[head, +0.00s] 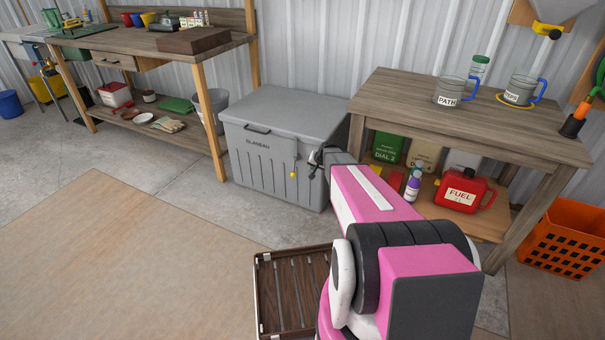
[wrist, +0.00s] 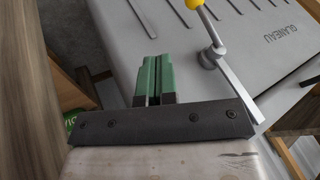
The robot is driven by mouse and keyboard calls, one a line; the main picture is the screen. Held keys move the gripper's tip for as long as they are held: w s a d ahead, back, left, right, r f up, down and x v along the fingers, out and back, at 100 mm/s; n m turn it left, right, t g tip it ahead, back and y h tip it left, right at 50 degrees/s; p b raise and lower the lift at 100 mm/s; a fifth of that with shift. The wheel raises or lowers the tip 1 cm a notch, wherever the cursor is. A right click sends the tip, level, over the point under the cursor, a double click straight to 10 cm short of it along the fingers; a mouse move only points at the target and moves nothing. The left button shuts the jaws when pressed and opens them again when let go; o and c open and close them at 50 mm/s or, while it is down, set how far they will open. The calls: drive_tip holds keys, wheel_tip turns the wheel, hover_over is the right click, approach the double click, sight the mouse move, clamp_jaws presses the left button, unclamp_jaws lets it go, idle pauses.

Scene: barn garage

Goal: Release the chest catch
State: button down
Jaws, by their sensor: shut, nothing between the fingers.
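The grey chest (head: 270,165), marked GLANEAU, stands on the floor with its lid down. It also fills the upper right of the wrist view (wrist: 150,40). Its catch is a grey lever (wrist: 213,50) with a yellow knob (wrist: 195,3), partly cut off by the top edge of the wrist view. In the head view the yellow knob (head: 294,173) shows on the chest front, toward the right. My gripper (wrist: 153,62) has its green fingers shut and empty, left of the lever in the wrist view, with a visible gap between. My arm partly hides the gripper in the head view.
A wooden table (head: 450,110) with mugs stands close at the chest's right, a red fuel can (head: 464,190) on its lower shelf. A workbench (head: 150,42) stands at the left. A dark slatted wooden piece (head: 290,290) lies before the chest. The floor front left is clear.

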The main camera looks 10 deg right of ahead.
drive_tip(key=w+a+f, duration=0.6)
drive_tip(key=f, duration=0.3)
drive_tip(key=shift+w, duration=0.25)
